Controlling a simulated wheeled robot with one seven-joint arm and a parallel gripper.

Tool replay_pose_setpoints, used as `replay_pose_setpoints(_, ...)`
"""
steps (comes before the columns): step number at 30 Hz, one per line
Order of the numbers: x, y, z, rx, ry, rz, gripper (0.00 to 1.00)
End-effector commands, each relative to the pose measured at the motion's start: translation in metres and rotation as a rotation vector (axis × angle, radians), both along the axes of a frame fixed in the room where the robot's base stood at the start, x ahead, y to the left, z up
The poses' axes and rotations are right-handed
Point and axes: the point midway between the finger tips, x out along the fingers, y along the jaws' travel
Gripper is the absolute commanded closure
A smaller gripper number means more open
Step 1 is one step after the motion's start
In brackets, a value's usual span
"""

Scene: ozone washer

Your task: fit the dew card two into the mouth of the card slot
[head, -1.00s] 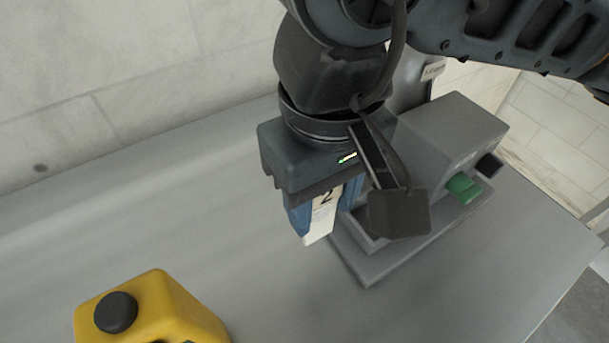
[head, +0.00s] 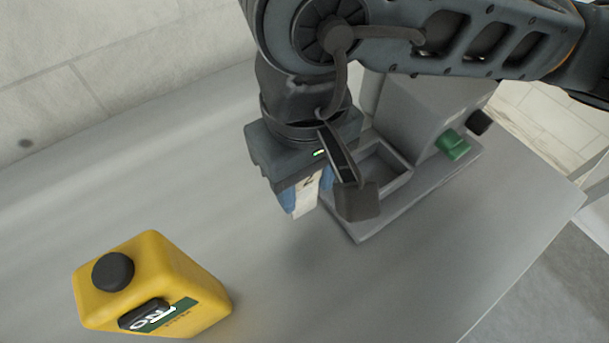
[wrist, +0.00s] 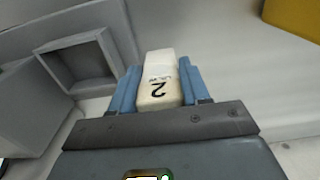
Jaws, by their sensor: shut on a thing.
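My gripper (head: 304,197) is shut on the dew card two (head: 306,199), a pale card marked with a 2. In the wrist view the card (wrist: 158,75) lies between the two blue fingers of my gripper (wrist: 157,85) and sticks out past their tips. In the head view the card points downward, and my wrist hides its upper part. The grey machine has a square recessed opening (wrist: 82,64), seen to the left of the card in the wrist view. The card is apart from it. I cannot tell whether this opening is the card slot.
The grey machine (head: 425,110) stands right of my gripper, with a green knob (head: 452,145) and a black knob (head: 480,122). A yellow jug (head: 190,290) with a black cap stands at the front left. The grey counter between them is clear.

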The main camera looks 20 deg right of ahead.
Motion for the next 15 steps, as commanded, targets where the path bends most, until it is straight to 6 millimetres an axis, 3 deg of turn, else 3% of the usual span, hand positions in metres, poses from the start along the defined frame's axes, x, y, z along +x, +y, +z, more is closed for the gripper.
replay_pose_setpoints(7, 0.0000, 0.0001, 0.0002, 0.000, 0.000, 0.000, 0.32)
replay_pose_setpoints(15, -0.0001, 0.0002, 0.0013, 0.001, 0.000, 0.000, 0.32)
